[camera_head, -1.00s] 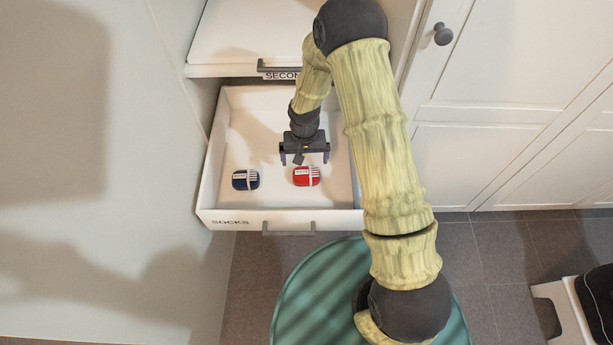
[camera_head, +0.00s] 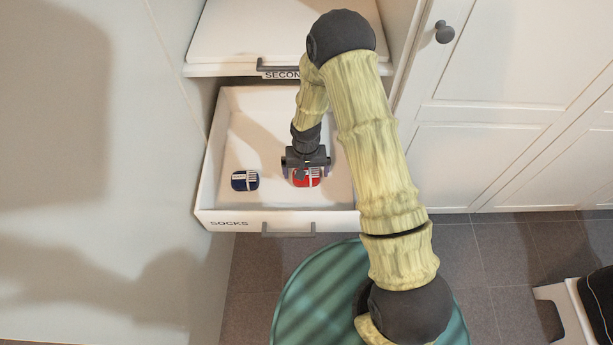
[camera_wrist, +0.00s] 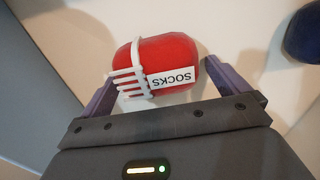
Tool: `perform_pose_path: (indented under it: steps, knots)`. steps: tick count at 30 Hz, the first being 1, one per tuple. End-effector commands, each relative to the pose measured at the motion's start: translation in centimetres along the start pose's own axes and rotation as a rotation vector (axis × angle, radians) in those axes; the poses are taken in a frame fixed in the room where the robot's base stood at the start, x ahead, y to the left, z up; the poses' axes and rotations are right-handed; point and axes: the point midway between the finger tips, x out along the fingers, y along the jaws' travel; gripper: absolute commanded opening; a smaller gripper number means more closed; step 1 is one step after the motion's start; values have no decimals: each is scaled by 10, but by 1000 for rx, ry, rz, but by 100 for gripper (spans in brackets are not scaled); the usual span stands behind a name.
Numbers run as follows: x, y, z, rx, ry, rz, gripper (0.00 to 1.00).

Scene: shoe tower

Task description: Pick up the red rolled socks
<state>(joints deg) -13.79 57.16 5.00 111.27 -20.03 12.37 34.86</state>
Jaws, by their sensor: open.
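The red rolled socks (camera_head: 307,180) lie in the open drawer marked SOCKS (camera_head: 237,217). In the wrist view the red socks (camera_wrist: 172,58) have a white band and a white SOCKS label. My gripper (camera_head: 306,174) is over the red socks and hides their upper part in the head view. In the wrist view my gripper (camera_wrist: 160,85) is open, with one purple finger on each side of the red socks. I cannot tell whether the fingers touch them.
Dark blue rolled socks (camera_head: 245,180) lie left of the red ones; part of them (camera_wrist: 304,32) shows in the wrist view. The drawer walls surround both. An upper drawer (camera_head: 260,35) is above, and white cabinet doors (camera_head: 480,160) are at the right.

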Motion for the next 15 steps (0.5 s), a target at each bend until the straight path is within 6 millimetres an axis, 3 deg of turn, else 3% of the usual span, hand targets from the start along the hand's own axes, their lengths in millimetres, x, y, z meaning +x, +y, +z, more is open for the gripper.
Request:
perform_pose_path:
  steps: [9,15]
  knots:
    - [0,0,0,0,0,0,98]
    - [0,0,0,0,0,0,59]
